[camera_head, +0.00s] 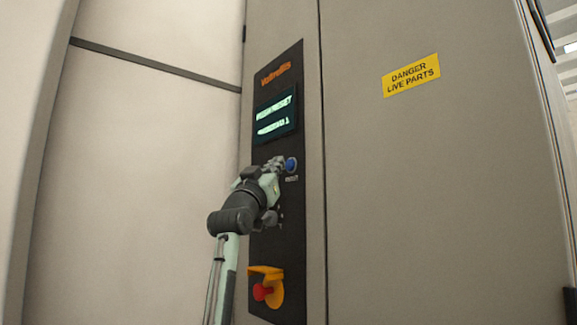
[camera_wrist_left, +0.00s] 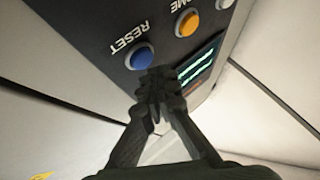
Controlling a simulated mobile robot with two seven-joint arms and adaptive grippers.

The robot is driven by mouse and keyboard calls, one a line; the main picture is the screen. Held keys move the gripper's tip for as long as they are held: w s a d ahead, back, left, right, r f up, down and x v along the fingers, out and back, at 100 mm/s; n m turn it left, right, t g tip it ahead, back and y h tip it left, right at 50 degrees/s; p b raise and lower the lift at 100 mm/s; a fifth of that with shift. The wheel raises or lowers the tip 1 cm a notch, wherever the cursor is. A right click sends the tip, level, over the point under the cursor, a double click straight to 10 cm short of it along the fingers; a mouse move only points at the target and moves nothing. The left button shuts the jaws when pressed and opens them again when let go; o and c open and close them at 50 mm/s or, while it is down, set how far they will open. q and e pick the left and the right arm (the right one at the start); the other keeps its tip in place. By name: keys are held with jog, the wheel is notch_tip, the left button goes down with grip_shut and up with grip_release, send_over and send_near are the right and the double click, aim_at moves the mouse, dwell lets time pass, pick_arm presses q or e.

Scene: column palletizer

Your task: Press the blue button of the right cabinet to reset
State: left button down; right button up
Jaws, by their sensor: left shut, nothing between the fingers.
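The blue button (camera_head: 291,165) sits on the black control panel (camera_head: 290,215) of the cabinet in the head view. The left wrist view shows the same blue button (camera_wrist_left: 139,57) with the label RESET beside it. My left gripper (camera_head: 282,163) is shut and empty, with its fingertips right at the button's left side in the head view. In the left wrist view the closed fingertips (camera_wrist_left: 158,80) overlap or lie just beside the button's lower edge. I cannot tell whether they touch it. My right gripper is not in view.
A green-lit display (camera_head: 275,115) is above the button. A red knob with a yellow guard (camera_head: 266,287) is low on the panel. An orange button (camera_wrist_left: 187,24) is near the blue one. A yellow danger label (camera_head: 411,75) is on the cabinet door (camera_head: 430,200).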

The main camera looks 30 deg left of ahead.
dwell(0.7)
pick_arm(q)
jog(key=shift+w+d, duration=0.15)
jog(key=shift+w, duration=0.25)
jog(key=shift+w+d, duration=0.15)
jog(key=shift+w, duration=0.2)
dwell(0.6)
jog(key=shift+s, duration=0.1)
jog(key=shift+s+a, duration=0.3)
jog(key=shift+s, duration=0.3)
jog(key=shift+s+a+b, duration=0.25)
jog(key=shift+s+a, duration=0.05)
jog(key=shift+s, duration=0.5)
jog(key=shift+s+a+b, duration=0.3)
jog(key=shift+s+a, duration=0.05)
jog(key=shift+s, duration=0.4)
jog(key=shift+s+a+b, duration=0.25)
jog(key=shift+s+a, duration=0.05)
jog(key=shift+s, duration=0.5)
